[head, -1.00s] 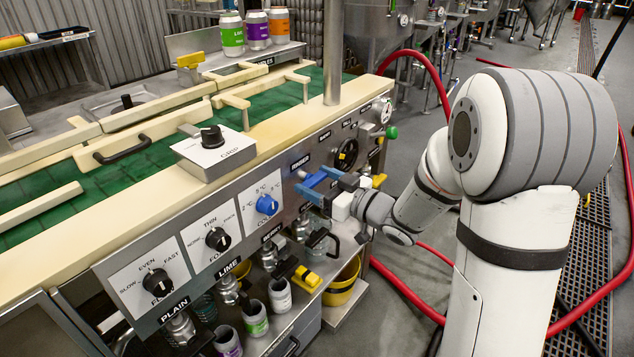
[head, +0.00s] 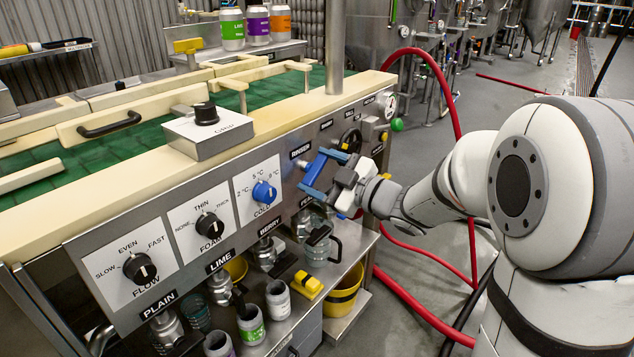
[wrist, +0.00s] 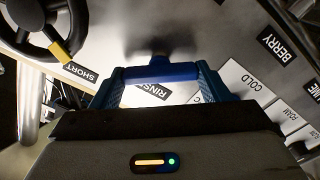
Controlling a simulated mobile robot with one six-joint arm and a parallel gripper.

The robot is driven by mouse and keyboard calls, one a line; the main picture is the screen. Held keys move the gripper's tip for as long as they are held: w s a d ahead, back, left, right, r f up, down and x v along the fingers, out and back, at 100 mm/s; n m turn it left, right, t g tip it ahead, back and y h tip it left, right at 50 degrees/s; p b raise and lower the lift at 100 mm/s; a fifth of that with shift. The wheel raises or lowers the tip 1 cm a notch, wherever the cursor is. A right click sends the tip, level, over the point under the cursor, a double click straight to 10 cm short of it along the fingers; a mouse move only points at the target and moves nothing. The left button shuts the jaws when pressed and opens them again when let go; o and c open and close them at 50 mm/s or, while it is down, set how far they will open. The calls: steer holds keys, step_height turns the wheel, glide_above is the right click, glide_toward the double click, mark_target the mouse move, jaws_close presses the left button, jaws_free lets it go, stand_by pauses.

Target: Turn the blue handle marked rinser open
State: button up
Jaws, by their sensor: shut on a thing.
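The blue handle (wrist: 160,73) is a short bar on a stem, next to the partly hidden RINSER label in the wrist view. In the head view the handle (head: 316,170) stands out from the front panel below the RINSER label (head: 300,150). My gripper (head: 312,169) has blue fingers, one at each end of the bar, and is shut on it. In the wrist view the bar lies level across the picture between the fingers. The fingers cover the bar's ends, and I cannot tell the valve's setting.
A black handwheel (head: 351,139) with a yellow grip is close beside the rinser. The blue COLD knob (head: 264,192) is on the other side. Below are a clear jug (head: 318,246) and a yellow bucket (head: 344,290). Red hose (head: 420,310) lies on the floor.

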steer(key=shift+d+f+n+b, duration=0.1)
steer(key=shift+f+n+b, duration=0.05)
steer(key=shift+n+b, duration=0.35)
steer(key=o, duration=0.7)
steer(key=shift+o, duration=1.4)
steer(key=shift+s, duration=0.1)
steer(key=p+v, duration=0.1)
steer(key=v, duration=0.6)
steer(key=shift+s+d+p, duration=0.2)
steer(key=shift+d+p, duration=0.1)
steer(key=shift+p, duration=0.05)
steer(key=shift+c, duration=0.4)
